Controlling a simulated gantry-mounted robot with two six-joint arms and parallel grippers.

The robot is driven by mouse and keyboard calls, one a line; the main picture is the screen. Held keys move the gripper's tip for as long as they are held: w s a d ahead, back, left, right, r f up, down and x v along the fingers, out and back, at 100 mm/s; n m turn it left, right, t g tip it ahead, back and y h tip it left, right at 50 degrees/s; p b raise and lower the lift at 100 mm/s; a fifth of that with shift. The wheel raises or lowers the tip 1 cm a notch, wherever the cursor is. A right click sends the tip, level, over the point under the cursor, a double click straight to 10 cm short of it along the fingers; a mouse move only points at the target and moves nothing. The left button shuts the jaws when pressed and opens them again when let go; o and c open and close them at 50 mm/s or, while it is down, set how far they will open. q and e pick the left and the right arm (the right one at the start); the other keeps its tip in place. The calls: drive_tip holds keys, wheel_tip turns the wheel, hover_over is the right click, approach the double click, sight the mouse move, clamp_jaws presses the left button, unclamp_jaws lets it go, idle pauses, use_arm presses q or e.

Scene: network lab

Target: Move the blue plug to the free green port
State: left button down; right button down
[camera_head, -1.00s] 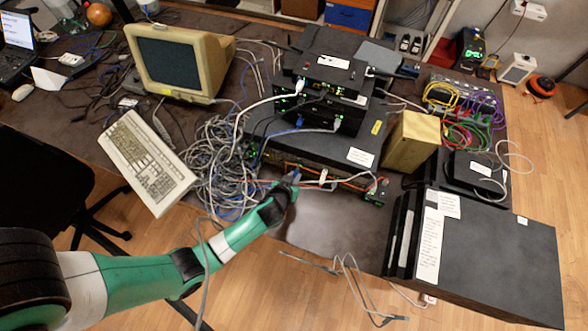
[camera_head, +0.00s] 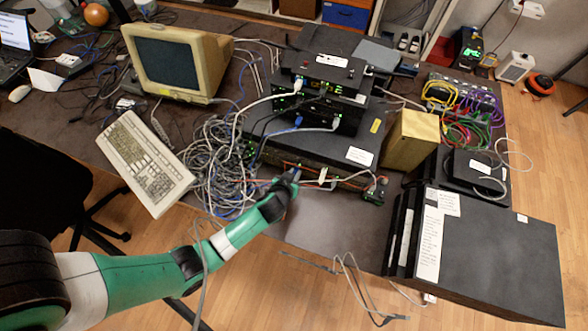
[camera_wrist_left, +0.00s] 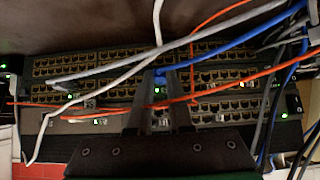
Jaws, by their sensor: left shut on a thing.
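My left gripper (camera_head: 292,176) is at the front of the low rack of switches (camera_head: 330,180), under the stacked black boxes. In the left wrist view my left gripper (camera_wrist_left: 159,84) is shut on the blue plug (camera_wrist_left: 160,74), between its fingertips and against the rows of ports. The blue cable (camera_wrist_left: 225,52) runs from the plug to the upper right. I cannot tell whether the plug is seated in a port. My right gripper is not in view.
Orange cables (camera_wrist_left: 250,90), a white cable (camera_wrist_left: 110,82) and grey cables cross the ports near the fingers. A grey cable tangle (camera_head: 215,165) lies left of the rack. A beige keyboard (camera_head: 145,160) and a yellowish box (camera_head: 408,142) stand on either side.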

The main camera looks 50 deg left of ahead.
use_arm(q)
drive_tip(key=shift+w+a, duration=0.2)
drive_tip(key=shift+w, duration=0.05)
idle(0.4)
drive_tip(key=c, duration=0.8)
unclamp_jaws()
drive_tip(key=shift+o, duration=0.2)
drive_tip(key=shift+r, duration=0.1)
drive_tip(key=p+v, duration=0.5)
drive_tip(key=v, duration=0.6)
drive_tip(key=shift+s, duration=0.2)
drive_tip(key=shift+d+r, duration=0.1)
